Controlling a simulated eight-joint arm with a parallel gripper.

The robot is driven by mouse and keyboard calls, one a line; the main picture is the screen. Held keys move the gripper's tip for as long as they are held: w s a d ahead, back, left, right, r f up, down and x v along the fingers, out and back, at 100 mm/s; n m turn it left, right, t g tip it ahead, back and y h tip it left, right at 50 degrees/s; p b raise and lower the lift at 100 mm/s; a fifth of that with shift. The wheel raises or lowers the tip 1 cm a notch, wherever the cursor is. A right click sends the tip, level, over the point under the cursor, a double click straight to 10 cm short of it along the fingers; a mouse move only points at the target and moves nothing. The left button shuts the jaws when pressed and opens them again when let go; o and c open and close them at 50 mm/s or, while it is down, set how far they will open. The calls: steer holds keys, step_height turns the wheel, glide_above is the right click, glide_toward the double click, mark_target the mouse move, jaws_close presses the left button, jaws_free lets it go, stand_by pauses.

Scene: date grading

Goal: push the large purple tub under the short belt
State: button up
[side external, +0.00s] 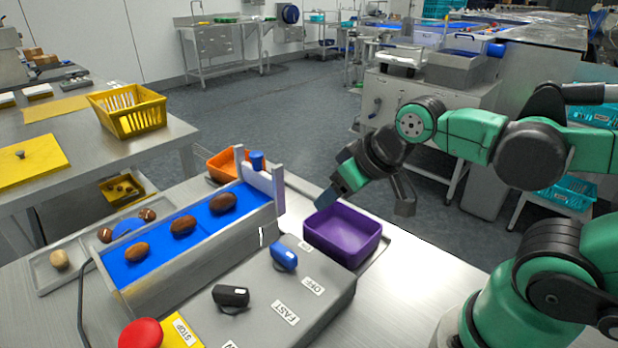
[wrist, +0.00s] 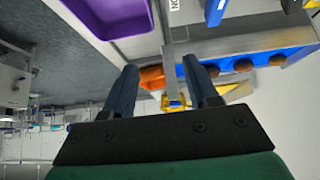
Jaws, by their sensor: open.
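The large purple tub (side external: 345,245) stands upright and looks empty on the bench, to the right of the short belt. The short belt (side external: 150,262) is blue in a metal frame and carries several brown dates (side external: 183,225); its end has a pale upright frame (side external: 264,190). My gripper (side external: 325,198) is open and empty, by the tub's far left corner; whether it touches the tub I cannot tell. The wrist view shows both fingers (wrist: 162,78) apart, with part of the purple tub (wrist: 115,15) at the upper left and the belt (wrist: 292,57) at the right.
An orange tub (side external: 222,166) stands behind the belt's end. A grey control box (side external: 270,285) with knobs and a red stop button (side external: 141,333) lies in front of the purple tub. The bench to the right of the tub (side external: 410,290) is clear.

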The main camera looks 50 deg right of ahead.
steer(key=shift+d, duration=0.1)
steer(key=c, duration=0.6)
steer(key=shift+w+d+g, duration=0.2)
steer(key=shift+d+g, duration=0.05)
steer(key=shift+g, duration=0.25)
jaws_close()
steer(key=g, duration=0.6)
glide_toward(326, 228)
steer(key=s+f, duration=0.1)
steer(key=f, duration=0.1)
steer(key=s+f, duration=0.1)
steer(key=f, duration=0.1)
steer(key=s+f, duration=0.1)
steer(key=f, duration=0.2)
steer(key=shift+s, duration=0.4)
steer(key=shift+w+f, duration=0.1)
steer(key=shift+w, duration=1.9)
